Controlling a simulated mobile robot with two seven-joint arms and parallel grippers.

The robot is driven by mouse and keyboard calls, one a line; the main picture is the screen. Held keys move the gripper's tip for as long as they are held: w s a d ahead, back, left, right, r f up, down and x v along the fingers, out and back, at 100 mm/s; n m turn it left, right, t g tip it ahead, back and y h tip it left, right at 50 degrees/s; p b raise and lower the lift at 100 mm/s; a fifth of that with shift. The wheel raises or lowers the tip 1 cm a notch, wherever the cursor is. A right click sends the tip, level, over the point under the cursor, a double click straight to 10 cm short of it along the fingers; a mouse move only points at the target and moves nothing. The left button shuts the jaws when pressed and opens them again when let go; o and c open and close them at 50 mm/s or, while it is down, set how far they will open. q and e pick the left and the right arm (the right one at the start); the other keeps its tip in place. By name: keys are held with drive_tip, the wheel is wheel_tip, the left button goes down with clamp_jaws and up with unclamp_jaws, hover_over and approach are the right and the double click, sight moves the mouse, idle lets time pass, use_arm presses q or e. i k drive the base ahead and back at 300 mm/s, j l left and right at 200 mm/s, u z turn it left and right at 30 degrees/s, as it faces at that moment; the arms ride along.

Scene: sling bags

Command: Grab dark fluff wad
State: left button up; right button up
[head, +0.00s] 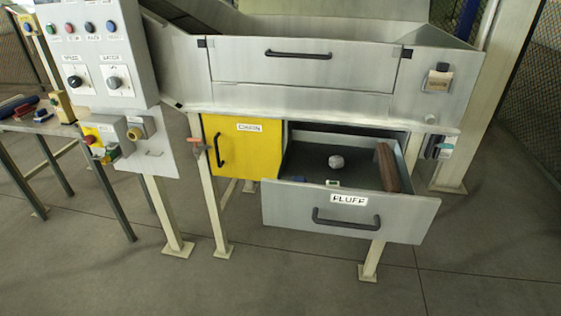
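A drawer (285,204) labelled FLUFF is pulled open under the grey machine. Inside it, a small roundish light-grey wad (336,161) lies toward the back middle. A small dark blue piece (308,182) lies near the front left, low behind the drawer front. It is too small to tell whether it is fluff. No wad that is clearly dark can be made out. Neither of my grippers is in view.
A brown roll (387,167) lies along the drawer's right side, and a small pale item (333,183) near its front. A yellow panel (243,150) with a black handle is left of the drawer. A control box (100,50) stands further left. The floor in front is clear.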

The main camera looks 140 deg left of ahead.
sight(335, 161)
drive_tip(key=u, duration=4.1)
drive_tip(key=i+l, duration=0.15)
drive_tip(key=l, duration=0.15)
drive_tip(key=i+l, duration=0.1)
drive_tip(key=l, duration=0.15)
